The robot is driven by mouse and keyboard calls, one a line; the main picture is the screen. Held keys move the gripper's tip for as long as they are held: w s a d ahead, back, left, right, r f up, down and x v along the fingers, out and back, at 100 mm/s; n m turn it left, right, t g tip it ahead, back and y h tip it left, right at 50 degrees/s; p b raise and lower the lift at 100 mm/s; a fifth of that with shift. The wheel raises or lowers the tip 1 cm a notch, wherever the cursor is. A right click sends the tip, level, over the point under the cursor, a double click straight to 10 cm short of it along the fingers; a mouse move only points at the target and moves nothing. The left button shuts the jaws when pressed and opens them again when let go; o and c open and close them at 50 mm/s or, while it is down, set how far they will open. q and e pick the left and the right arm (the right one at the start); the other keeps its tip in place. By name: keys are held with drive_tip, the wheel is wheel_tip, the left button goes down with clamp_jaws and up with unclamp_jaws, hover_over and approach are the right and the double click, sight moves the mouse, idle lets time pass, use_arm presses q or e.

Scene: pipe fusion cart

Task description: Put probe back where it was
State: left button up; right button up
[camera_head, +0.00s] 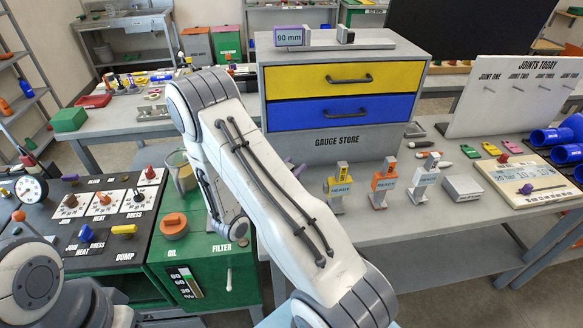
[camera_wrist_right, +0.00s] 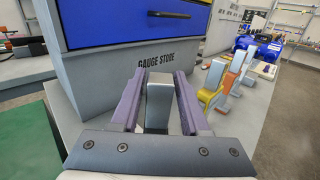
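A grey block-like piece (camera_wrist_right: 158,104), which I take for the probe, stands between the two purple fingers of my right gripper (camera_wrist_right: 160,92) in the right wrist view. The fingers seem to close on its sides, and its lower end is hidden by the palm. In the head view my right arm covers the piece; only bits of purple finger show beside the arm, left of the yellow READY unit. The grey GAUGE STORE cabinet (camera_head: 345,144) stands just beyond. My left gripper is out of view; only part of its arm shows at lower left.
Yellow (camera_head: 336,187), orange (camera_head: 382,184) and white (camera_head: 424,176) READY units stand in a row on the grey table right of my gripper. A grey block (camera_head: 463,188) and a cream panel (camera_head: 531,180) lie further right. A green oil unit (camera_head: 205,250) is to the left.

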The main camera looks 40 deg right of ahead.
drive_tip(key=shift+o, duration=0.3)
drive_tip(key=shift+r, duration=0.1)
drive_tip(key=shift+r, duration=0.25)
drive_tip(key=s+a+r+m+g+y+b, duration=0.1)
drive_tip(key=s+a+m+y, duration=0.3)
drive_tip(key=a, duration=0.7)
drive_tip(key=s+a+r+m+g+y, duration=0.1)
drive_tip(key=s+a+m+g+y, duration=0.1)
drive_tip(key=s+a+m+y, duration=0.3)
drive_tip(key=s+a+r+m+g+y+b, duration=0.1)
drive_tip(key=s+a+m+y, duration=0.3)
drive_tip(key=s+a+y, duration=0.5)
drive_tip(key=s+a+r, duration=0.1)
drive_tip(key=s+a, duration=0.2)
drive_tip(key=a, duration=0.6)
drive_tip(key=shift+a+b, duration=0.35)
drive_tip(key=shift+a, duration=0.05)
